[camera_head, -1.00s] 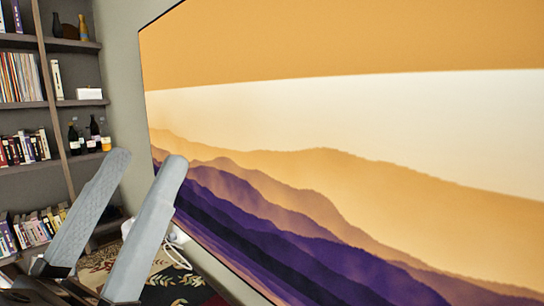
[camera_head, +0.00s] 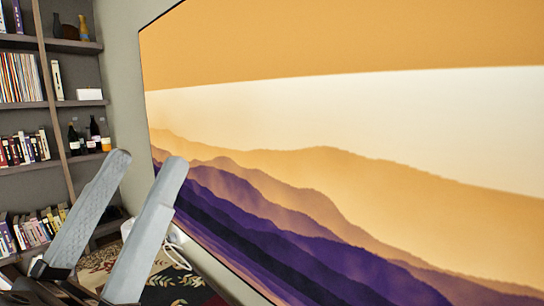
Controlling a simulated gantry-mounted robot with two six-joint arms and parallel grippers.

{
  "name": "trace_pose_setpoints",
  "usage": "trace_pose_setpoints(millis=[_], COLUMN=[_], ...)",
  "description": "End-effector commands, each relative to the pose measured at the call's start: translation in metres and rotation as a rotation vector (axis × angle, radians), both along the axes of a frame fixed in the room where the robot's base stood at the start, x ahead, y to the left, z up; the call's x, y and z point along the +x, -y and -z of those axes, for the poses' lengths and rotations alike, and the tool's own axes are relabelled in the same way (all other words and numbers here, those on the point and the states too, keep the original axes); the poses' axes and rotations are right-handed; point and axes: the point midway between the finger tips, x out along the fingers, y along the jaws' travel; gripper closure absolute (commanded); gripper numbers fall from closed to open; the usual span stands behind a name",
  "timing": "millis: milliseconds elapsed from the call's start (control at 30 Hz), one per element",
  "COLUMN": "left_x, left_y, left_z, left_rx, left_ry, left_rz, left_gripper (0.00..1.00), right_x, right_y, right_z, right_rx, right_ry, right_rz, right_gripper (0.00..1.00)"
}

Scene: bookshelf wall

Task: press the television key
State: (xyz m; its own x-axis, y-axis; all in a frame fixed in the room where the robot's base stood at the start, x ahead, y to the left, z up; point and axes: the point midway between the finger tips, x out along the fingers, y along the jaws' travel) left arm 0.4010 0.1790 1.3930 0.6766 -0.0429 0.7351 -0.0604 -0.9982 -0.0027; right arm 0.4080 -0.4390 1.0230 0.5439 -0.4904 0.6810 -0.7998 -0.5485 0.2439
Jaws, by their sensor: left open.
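The television (camera_head: 340,150) fills most of the head view. Its screen is lit with a picture of orange sky, pale haze and purple hills. My left gripper (camera_head: 148,160) is at the lower left, in front of the screen's left edge in the picture. Its two grey fingers point up and stand apart, with nothing between them. The right fingertip overlaps the screen's lower left edge in the picture; I cannot tell whether it touches. No television key can be made out. My right gripper is not in view.
A bookshelf (camera_head: 45,105) with books, bottles and vases stands at the left. A patterned rug (camera_head: 165,285) lies on the floor below. A white cable or object (camera_head: 175,240) shows behind the fingers. Bare grey wall (camera_head: 118,75) lies between shelf and television.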

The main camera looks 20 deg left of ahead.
Motion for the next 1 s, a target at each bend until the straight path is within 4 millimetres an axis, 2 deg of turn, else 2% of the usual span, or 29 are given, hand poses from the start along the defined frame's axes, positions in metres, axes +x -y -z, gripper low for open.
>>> trace_pose_setpoints(millis=[667,1000], left_x=[0.000,0.000], left_y=[0.000,0.000], left_z=[0.002,-0.006], left_rx=[0.000,0.000], left_ry=[0.000,0.000], left_rz=[0.000,0.000], left_gripper=[0.30,0.30], right_x=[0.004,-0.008], right_y=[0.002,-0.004], right_z=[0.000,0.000], right_rx=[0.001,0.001], right_ry=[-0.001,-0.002], right_rz=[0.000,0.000], right_gripper=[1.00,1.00])
